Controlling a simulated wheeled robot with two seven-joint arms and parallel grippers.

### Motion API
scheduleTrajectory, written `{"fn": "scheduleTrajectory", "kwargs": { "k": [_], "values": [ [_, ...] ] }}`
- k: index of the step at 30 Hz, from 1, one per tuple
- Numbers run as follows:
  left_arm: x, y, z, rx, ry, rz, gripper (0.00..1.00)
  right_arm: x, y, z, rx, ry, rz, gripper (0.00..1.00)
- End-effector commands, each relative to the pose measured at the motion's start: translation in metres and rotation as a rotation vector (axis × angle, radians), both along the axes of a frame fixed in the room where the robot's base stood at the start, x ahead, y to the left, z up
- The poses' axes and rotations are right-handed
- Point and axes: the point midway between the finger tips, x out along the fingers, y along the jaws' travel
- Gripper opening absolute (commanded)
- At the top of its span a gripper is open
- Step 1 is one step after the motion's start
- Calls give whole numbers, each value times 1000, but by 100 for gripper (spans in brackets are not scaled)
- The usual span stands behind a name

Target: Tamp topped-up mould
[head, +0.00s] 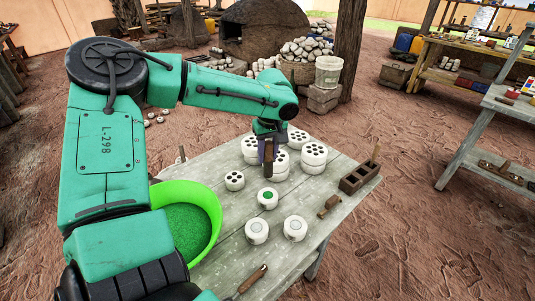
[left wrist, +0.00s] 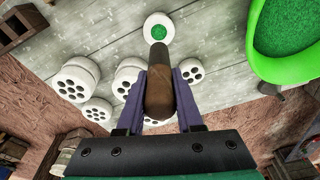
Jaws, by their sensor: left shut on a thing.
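My left gripper (head: 267,150) is shut on a brown wooden tamper (head: 268,165), whose grip also shows between the purple fingers in the left wrist view (left wrist: 160,95). The tamper points down over the table, and its lower end shows just behind a white round mould (head: 268,199) with green powder in its top. In the left wrist view this mould (left wrist: 158,27) lies just past the tamper's end. The two look apart, but the gap is hard to judge. A bright green bowl (head: 217,210) holds green powder (head: 185,230). My right gripper is out of view.
Two white pieces with plain tops (head: 257,231) stand near the front. Several white pieces with dark holes (head: 313,152) stand stacked behind. A dark brick mould (head: 359,177), a small wooden brush (head: 329,205) and a wooden-handled tool (head: 252,280) lie near the edges.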

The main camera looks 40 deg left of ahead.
Motion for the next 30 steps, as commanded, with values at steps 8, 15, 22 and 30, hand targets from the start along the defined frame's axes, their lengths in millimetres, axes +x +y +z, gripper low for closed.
{"fn": "scheduleTrajectory", "kwargs": {
  "k": [8, 15, 22, 30],
  "values": [
    [0, 1, -26, 1, -2, 0, 0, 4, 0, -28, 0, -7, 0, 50],
    [0, 1, -50, 1, -1, 0, 0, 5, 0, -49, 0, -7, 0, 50],
    [0, 0, -76, 0, 1, 0, 0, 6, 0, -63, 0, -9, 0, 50],
    [0, 0, -90, 0, -1, -1, 0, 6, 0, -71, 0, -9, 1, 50]
  ]
}}
